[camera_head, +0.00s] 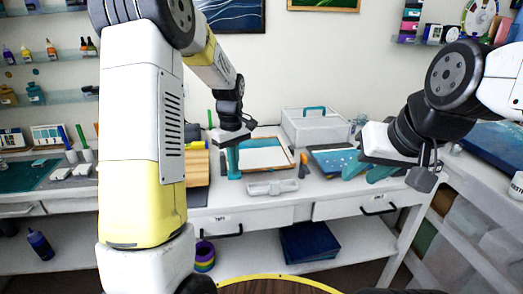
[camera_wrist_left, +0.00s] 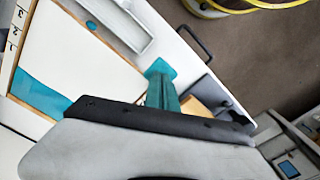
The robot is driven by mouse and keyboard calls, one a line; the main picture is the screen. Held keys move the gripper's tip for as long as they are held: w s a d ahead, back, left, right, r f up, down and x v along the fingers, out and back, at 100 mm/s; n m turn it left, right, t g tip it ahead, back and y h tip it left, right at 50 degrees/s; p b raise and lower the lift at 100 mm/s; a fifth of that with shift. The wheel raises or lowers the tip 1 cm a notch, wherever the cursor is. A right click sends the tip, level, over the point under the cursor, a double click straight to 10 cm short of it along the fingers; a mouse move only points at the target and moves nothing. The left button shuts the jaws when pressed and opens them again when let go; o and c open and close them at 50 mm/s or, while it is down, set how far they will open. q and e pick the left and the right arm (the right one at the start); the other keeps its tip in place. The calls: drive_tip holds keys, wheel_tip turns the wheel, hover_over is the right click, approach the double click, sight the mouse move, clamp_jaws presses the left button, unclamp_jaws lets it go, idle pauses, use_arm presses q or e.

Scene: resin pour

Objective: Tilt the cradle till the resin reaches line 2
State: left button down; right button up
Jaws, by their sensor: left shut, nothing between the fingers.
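A shallow white tray with a wooden rim (camera_head: 289,163), which looks like the cradle, lies at the middle of the bench. In the left wrist view its white floor (camera_wrist_left: 88,55) shows, with a teal strip of resin (camera_wrist_left: 40,94) along one end and small dark marks on the rim.
A pale trough (camera_head: 272,188) lies at the bench's front edge. A white box with a teal handle (camera_head: 315,126) stands behind the tray. A blue speckled panel (camera_head: 336,160) lies to the right, and wooden blocks (camera_head: 196,165) to the left.

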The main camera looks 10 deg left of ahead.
use_arm(q)
drive_tip(key=shift+f, duration=1.3)
idle(4.5)
drive_tip(key=shift+r, duration=3.05)
drive_tip(key=shift+r, duration=0.1)
drive_tip(key=s+r+m+t+h, duration=0.1)
drive_tip(key=s+r+m+t, duration=0.25)
drive_tip(key=s+r, duration=0.6)
drive_tip(key=s+d+r+m+t, duration=0.1)
drive_tip(key=s+m, duration=0.2)
drive_tip(key=s, duration=0.4)
drive_tip(key=s+d+r+m+t+h, duration=0.1)
drive_tip(key=s+m, duration=0.2)
drive_tip(key=s, duration=0.4)
drive_tip(key=shift+s+r+t, duration=0.25)
drive_tip(key=shift+s+t, duration=0.1)
drive_tip(key=shift+s, duration=0.05)
